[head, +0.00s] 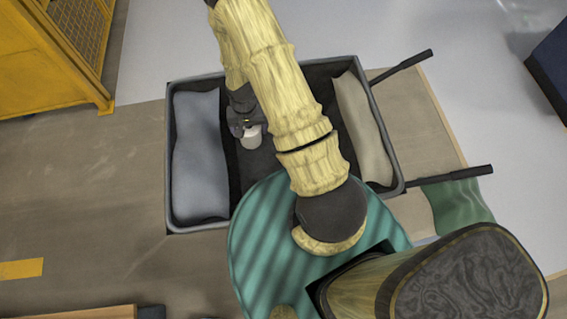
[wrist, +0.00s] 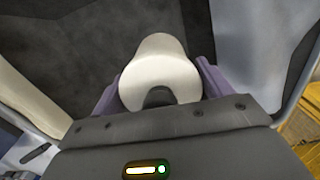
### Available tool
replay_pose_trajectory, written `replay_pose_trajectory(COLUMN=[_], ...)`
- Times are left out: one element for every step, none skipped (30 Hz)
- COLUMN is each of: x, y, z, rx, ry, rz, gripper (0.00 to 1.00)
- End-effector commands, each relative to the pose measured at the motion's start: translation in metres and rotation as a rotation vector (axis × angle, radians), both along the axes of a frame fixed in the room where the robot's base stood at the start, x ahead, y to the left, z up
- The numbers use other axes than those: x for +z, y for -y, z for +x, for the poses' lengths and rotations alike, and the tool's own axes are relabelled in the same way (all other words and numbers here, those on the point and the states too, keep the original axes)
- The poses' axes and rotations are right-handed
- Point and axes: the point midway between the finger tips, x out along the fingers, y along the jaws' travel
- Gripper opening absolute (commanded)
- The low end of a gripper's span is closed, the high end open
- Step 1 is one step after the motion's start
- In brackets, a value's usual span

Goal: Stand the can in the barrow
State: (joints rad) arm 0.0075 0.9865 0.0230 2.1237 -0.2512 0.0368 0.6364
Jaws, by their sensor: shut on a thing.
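The can (head: 251,137) is a small whitish cylinder over the dark floor of the barrow, between two sacks. In the wrist view the can (wrist: 160,75) fills the space between the two purple-grey fingers of my gripper (wrist: 158,92), which is shut on it. The barrow (head: 169,150) is a grey-rimmed tray with two dark handles on the right. My gripper (head: 249,130) is inside the barrow's outline, left of its middle. I cannot tell whether the can touches the barrow floor. My arm hides part of the barrow's middle.
A blue-grey sack (head: 199,155) lies along the barrow's left side and a beige sack (head: 362,125) along its right. A yellow mesh cage (head: 75,40) stands at the upper left. A dark blue box (head: 552,65) is at the right edge. The floor left of the barrow is mostly clear.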

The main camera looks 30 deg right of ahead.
Motion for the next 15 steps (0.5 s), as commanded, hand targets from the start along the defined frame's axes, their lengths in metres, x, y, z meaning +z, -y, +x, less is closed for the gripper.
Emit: replay_pose_trajectory(x=[-0.023,-0.03,-0.039,-0.046,-0.052,-0.061,-0.068,-0.075,-0.084,-0.09,-0.097,-0.106,-0.112,-0.119,-0.128], y=[0.0,0.0,0.0,0.0,0.0,0.0,0.0,0.0,0.0,0.0,0.0,0.0,0.0,0.0,0.0], z=[-0.002,-0.003,-0.004,-0.005,-0.006,-0.008,-0.009,-0.01,-0.011,-0.012,-0.013,-0.015,-0.016,-0.017,-0.018], rx=[-0.015,-0.025,-0.04,-0.05,-0.059,-0.072,-0.083,-0.092,-0.104,-0.115,-0.125,-0.137,-0.148,-0.159,-0.172], ry=[0.0,0.001,0.0,0.0,0.0,-0.001,-0.001,0.0,0.0,0.0,0.0,-0.001,0.0,0.0,0.0], rz=[0.0,0.0,-0.001,-0.002,-0.002,-0.003,-0.003,-0.003,-0.004,-0.004,-0.004,-0.005,-0.006,-0.006,-0.007], gripper=[0.45,0.45,0.45,0.45,0.45,0.45,0.45,0.45,0.45,0.45,0.45,0.45,0.45,0.45,0.45])
